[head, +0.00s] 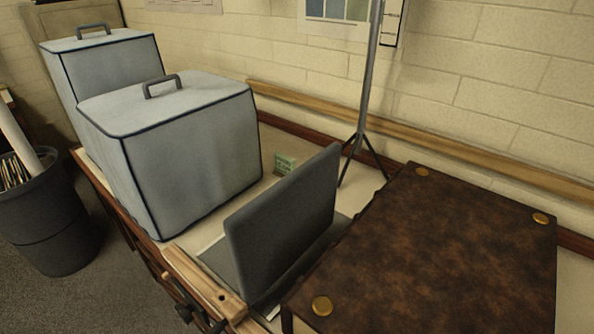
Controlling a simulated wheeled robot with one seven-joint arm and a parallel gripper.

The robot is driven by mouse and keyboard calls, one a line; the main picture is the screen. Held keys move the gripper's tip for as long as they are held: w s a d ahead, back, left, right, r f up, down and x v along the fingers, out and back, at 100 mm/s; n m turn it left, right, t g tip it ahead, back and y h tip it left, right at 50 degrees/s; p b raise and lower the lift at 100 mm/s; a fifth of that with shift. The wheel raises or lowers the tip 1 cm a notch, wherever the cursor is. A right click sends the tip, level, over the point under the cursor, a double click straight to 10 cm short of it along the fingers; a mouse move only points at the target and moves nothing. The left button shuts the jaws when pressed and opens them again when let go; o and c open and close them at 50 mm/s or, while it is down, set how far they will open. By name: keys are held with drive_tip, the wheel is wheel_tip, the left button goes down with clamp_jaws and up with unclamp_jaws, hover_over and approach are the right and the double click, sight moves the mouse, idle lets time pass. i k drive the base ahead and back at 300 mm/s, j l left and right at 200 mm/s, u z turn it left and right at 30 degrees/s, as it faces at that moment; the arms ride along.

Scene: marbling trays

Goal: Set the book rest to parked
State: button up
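What looks like the book rest (283,225) is a dark grey panel standing up and leaning slightly, on a flat grey base (217,262). It is on the table between the pale covered box and the brown box. Its face toward me is bare. Its far side and the lower right of its base are hidden, so I cannot see any catch or marked position. My gripper is not in view.
Two pale fabric-covered boxes (190,150) (105,70) with handles stand at left. A brown mottled box (430,255) with brass studs fills the right front. A tripod stand (361,120) and small green card (285,164) are behind. A wooden bar (203,283) lies along the table edge.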

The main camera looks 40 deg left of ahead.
sight(265, 236)
drive_tip(key=l+u, duration=0.1)
drive_tip(key=u, duration=0.35)
drive_tip(key=i+l+u, duration=0.1)
drive_tip(key=u, duration=0.35)
drive_tip(key=l+u, duration=0.1)
drive_tip(key=u, duration=0.35)
drive_tip(key=l+u, duration=0.15)
drive_tip(key=u, duration=0.3)
drive_tip(key=l+u, duration=0.1)
drive_tip(key=u, duration=0.35)
